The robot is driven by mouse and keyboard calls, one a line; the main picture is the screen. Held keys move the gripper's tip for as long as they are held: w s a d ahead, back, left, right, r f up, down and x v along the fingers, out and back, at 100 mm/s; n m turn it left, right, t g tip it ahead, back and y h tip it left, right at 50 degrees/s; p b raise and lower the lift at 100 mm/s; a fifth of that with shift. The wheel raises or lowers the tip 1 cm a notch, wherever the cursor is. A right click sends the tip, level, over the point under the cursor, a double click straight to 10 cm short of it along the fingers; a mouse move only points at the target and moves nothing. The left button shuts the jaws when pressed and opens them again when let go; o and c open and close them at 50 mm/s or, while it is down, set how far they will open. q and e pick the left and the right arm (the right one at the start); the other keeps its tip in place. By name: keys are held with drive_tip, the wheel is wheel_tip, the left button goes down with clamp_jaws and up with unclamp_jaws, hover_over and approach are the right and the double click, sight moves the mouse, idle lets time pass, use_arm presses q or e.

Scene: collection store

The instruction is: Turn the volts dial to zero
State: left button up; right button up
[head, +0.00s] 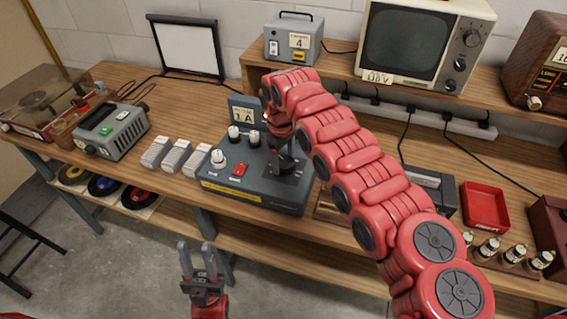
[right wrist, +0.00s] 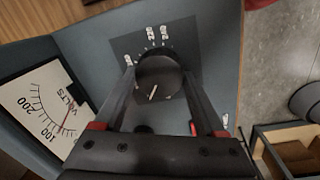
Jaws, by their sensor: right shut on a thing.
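The blue-grey supply unit (head: 222,186) stands on the bench with white knobs and a red switch on top. My right arm bends over it, and my right gripper (head: 283,162) is down at its right part. In the right wrist view, the black round dial (right wrist: 159,76) sits between the fingers of my right gripper (right wrist: 158,92), which is shut on it. A white line on the dial points toward the picture's bottom. The volts meter (right wrist: 48,105) beside it has a red needle near the 100 mark. My left gripper (head: 197,262) is open and empty, in front of the bench.
A grey-green device (head: 112,132) and several pale blocks (head: 175,156) stand left of the unit. A red tray (head: 485,205) and several small jars (head: 488,248) are at right. A monitor (head: 425,40) and box (head: 293,38) stand on the back shelf.

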drive_tip(key=n+b, duration=0.1)
drive_tip(key=n, duration=0.1)
drive_tip(key=n+b, duration=0.1)
drive_tip(key=shift+f+n+b, duration=0.2)
drive_tip(key=shift+n+b, duration=0.1)
drive_tip(key=shift+n, duration=0.1)
drive_tip(key=n+b, duration=0.2)
drive_tip(key=n, duration=0.1)
drive_tip(key=shift+s+d+y, duration=0.1)
drive_tip(key=shift+y, duration=0.2)
drive_tip(key=n+b, duration=0.1)
drive_tip(key=n, duration=0.3)
drive_tip(key=shift+r, duration=0.15)
drive_tip(key=shift+d+r+n+b, duration=0.1)
drive_tip(key=shift+n+b, duration=0.35)
drive_tip(key=shift+n, duration=1.75)
drive_tip(key=o, duration=1.3)
drive_tip(key=shift+y, duration=0.3)
